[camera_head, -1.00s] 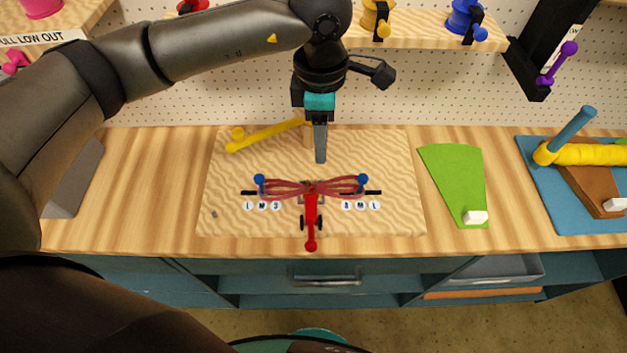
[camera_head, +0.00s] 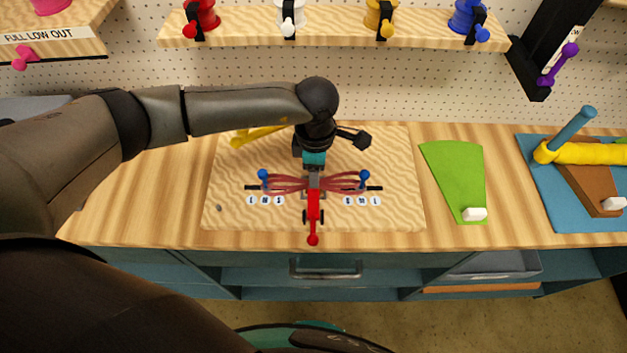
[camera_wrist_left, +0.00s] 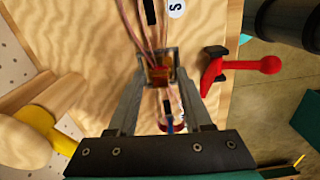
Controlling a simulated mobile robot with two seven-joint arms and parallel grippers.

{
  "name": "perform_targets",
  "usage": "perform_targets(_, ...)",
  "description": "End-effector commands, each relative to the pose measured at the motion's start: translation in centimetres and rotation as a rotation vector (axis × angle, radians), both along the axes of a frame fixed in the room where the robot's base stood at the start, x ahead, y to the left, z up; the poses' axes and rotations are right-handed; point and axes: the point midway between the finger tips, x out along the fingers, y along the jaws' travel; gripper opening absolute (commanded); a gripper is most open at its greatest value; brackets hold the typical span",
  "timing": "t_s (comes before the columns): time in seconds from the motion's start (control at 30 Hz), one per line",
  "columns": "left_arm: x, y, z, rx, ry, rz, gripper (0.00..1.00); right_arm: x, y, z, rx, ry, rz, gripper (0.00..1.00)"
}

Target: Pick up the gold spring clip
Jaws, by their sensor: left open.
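What looks like the gold spring clip (camera_wrist_left: 160,72) shows in the left wrist view as a small gold and red piece in a metal frame, where reddish strands come together. My left gripper (camera_wrist_left: 160,84) is open, with one finger on each side of it and the fingertips close to the frame. I cannot tell whether they touch it. In the head view my left gripper (camera_head: 314,178) points down at the middle of the wooden board (camera_head: 225,195) and hides the clip there. The reddish strands (camera_head: 287,184) spread to both sides between two blue-knobbed posts. My right gripper is not in view.
A red-handled lever (camera_head: 313,215) stands just in front of the gripper. A yellow lever (camera_head: 255,135) lies behind it at left. A green wedge (camera_head: 455,175) and a blue mat (camera_head: 555,210) lie at right. A shelf with spools (camera_head: 330,30) runs along the pegboard.

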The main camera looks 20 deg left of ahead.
Motion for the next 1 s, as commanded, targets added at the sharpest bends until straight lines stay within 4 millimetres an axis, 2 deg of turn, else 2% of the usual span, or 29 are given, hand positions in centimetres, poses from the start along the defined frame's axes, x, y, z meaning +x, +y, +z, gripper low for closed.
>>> perform_targets(0.1, -0.03, -0.08, -1.20, 0.000, 0.000, -0.001, 0.50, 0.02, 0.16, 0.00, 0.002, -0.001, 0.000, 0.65)
perform_targets(0.37, -0.01, -0.09, -1.47, -0.001, -0.001, -0.002, 0.50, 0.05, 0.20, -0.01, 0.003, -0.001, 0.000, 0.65)
perform_targets(0.8, 0.01, -0.08, -1.42, -0.001, -0.001, -0.002, 0.02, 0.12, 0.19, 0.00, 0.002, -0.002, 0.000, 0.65)
perform_targets(1.0, 0.02, -0.08, -1.40, -0.001, -0.001, -0.001, 0.00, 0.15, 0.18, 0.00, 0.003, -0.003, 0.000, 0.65)
